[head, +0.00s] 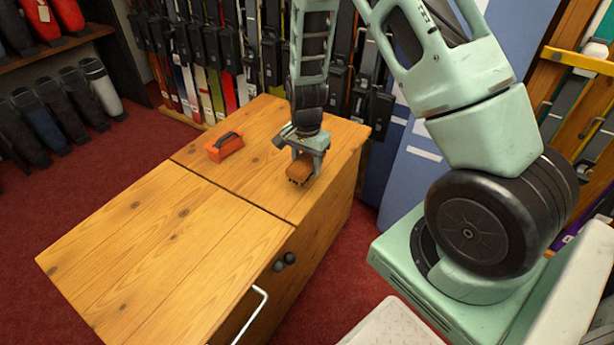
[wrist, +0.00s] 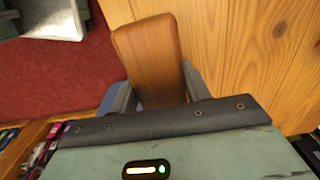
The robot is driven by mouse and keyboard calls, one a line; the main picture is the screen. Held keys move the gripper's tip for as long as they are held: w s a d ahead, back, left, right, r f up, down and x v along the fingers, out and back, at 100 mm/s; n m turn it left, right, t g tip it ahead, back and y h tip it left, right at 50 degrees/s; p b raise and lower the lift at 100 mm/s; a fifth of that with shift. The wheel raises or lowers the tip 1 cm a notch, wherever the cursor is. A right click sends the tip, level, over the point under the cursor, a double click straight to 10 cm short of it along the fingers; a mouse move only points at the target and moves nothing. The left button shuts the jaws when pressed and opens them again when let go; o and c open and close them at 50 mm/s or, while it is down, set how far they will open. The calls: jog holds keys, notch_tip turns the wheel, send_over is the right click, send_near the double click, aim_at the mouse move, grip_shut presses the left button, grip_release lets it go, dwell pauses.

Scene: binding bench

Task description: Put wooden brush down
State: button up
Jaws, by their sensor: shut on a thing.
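The wooden brush (head: 299,170) is a small brown block. My gripper (head: 304,154) is shut on it, close over the right part of the wooden bench top (head: 150,235), near its right edge. In the wrist view the brush (wrist: 152,58) sits between the two fingers of my gripper (wrist: 156,84). It shows as a smooth, rounded brown block, with the bench top to the right and red floor to the left. I cannot tell whether the underside of the brush touches the bench; the bench under it is hidden.
An orange tool with a dark handle (head: 225,146) sits on the bench left of my gripper. The near left part of the bench top is clear. Racks of skis (head: 215,75) stand behind the bench. Dark knobs (head: 285,262) and a white handle (head: 252,315) stick out from its side.

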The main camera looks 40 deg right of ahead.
jog(key=shift+f+b, duration=0.5)
jog(key=shift+f, duration=1.3)
jog(key=shift+f, duration=0.2)
jog(key=o, duration=1.3)
